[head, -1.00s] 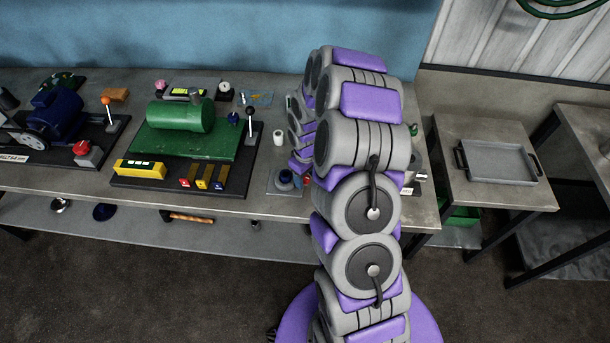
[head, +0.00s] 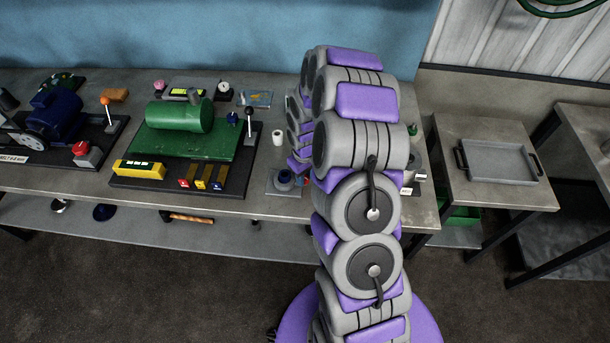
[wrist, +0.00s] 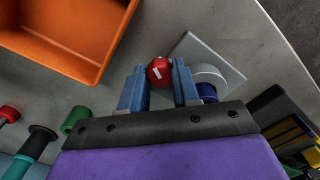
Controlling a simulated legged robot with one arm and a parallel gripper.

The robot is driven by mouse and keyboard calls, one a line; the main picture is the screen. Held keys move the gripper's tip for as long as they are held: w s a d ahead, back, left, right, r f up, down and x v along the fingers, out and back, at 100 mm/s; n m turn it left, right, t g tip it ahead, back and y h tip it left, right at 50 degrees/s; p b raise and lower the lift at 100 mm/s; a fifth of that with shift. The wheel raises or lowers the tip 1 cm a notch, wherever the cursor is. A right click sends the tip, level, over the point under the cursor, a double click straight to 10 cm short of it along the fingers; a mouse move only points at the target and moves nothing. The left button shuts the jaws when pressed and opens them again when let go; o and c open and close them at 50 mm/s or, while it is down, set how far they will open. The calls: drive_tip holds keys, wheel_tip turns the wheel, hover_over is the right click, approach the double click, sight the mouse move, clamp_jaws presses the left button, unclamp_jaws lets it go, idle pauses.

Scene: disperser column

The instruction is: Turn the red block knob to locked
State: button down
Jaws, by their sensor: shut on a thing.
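The red block knob (wrist: 159,71) shows in the wrist view as a round red cap with a short white mark, which lies slanted in the picture. My gripper (wrist: 160,80) has one blue finger on each side of the knob and is shut on it. A grey plate (wrist: 195,50) lies beside the knob, with a pale ring and a dark blue part (wrist: 207,91) on it. In the head view my arm hides the gripper and most of the knob; only a small red spot (head: 306,178) shows at the arm's left edge.
An orange bin (wrist: 70,40) lies close to the gripper in the wrist view. A board with a green cylinder (head: 180,115) and a black-knobbed lever (head: 249,112) stands left of my arm. A grey tray (head: 499,161) sits on a side table at right.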

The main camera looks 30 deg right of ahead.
drive_tip(key=c, duration=0.8)
unclamp_jaws()
drive_tip(key=shift+r+p, duration=0.55)
drive_tip(key=shift+r, duration=8.05)
